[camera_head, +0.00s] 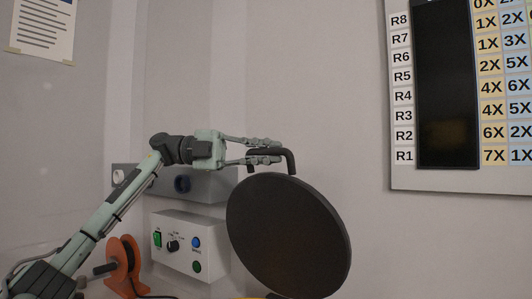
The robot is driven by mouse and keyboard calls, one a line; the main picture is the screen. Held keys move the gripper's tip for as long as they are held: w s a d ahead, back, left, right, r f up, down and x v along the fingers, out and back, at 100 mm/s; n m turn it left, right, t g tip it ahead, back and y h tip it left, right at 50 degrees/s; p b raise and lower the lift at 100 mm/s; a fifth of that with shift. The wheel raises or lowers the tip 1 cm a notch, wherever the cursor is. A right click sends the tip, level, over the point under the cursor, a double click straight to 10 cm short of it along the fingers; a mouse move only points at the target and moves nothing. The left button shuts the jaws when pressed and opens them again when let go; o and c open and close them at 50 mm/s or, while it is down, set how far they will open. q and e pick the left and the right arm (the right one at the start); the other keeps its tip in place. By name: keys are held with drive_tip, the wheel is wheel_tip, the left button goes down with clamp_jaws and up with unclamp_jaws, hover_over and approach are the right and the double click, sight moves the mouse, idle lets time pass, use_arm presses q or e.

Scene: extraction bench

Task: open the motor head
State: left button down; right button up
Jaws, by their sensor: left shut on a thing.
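The motor head appears to be the large black round disc (290,240) in the lower middle of the head view. It is tilted, with its flat face turned toward me. A dark bent handle (291,161) stands up from its top edge. My left gripper (269,151) reaches in from the left at the handle's top bar, with its fingers shut on the handle. The fingers partly hide the bar. The disc's lower edge is near the bottom of the view, and what lies behind it is hidden. My right gripper is not in view.
A white control box (190,244) with a green switch, a knob and buttons stands left of the disc. A grey block (207,187) is behind it. An orange reel (123,262) is at lower left. A chart board (450,183) hangs at right; the wall between is clear.

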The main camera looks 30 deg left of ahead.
use_arm(q)
drive_tip(key=c, duration=1.5)
unclamp_jaws()
drive_tip(key=shift+d, duration=0.15)
drive_tip(key=shift+c, duration=0.2)
drive_tip(key=v, duration=1.2)
drive_tip(key=shift+s, duration=0.1)
